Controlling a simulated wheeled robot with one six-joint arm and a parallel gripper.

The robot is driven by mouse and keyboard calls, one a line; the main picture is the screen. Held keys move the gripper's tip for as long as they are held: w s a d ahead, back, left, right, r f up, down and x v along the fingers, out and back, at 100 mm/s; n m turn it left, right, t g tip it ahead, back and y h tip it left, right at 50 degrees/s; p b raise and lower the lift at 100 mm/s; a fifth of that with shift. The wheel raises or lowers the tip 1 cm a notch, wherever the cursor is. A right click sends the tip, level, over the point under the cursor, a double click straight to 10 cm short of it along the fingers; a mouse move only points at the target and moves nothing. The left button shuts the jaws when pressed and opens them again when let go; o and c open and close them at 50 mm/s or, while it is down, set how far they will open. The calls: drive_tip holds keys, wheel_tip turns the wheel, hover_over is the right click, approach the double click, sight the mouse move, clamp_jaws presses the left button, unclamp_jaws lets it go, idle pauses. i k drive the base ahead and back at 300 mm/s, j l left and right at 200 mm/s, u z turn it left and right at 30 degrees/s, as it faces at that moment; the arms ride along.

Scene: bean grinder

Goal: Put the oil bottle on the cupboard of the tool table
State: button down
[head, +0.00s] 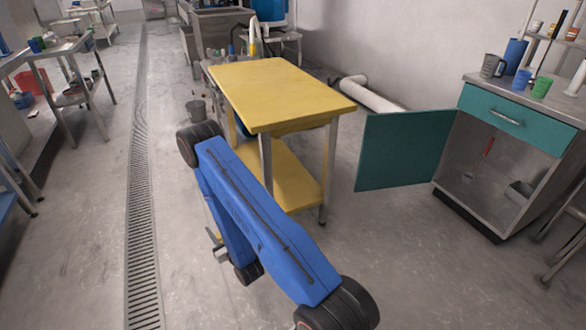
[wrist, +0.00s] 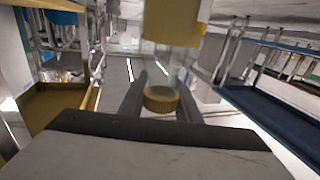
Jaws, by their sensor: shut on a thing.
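In the wrist view my gripper (wrist: 161,82) has its two dark fingers on either side of a clear object with a yellow-brown ring (wrist: 160,99). I take this to be the oil bottle, held between the fingers. A yellow block-like shape (wrist: 175,22) shows above it; I cannot tell whether it belongs to the bottle. In the head view the bottle cannot be made out, and my blue arm hides much of that area. The tool table (head: 478,88) stands at the right with a teal drawer. Its cupboard (head: 492,165) below is open, its teal door (head: 405,150) swung out to the left.
A yellow table (head: 275,90) with a lower shelf stands just beyond my arm, left of the open door. The cupboard holds a few small items. Cups and a jug (head: 493,66) stand on the tool table. The floor in front of the door is clear.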

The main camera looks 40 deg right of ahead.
sight(480, 197)
drive_tip(key=k+l+z, duration=0.1)
drive_tip(key=k+z, duration=0.2)
drive_tip(key=k, duration=0.35)
drive_tip(key=z, duration=1.55)
drive_tip(key=i+j+z, duration=0.3)
drive_tip(key=i+j, duration=0.15)
drive_tip(key=i+j+z, duration=0.25)
drive_tip(key=i+j, duration=0.45)
drive_tip(key=j, duration=0.15)
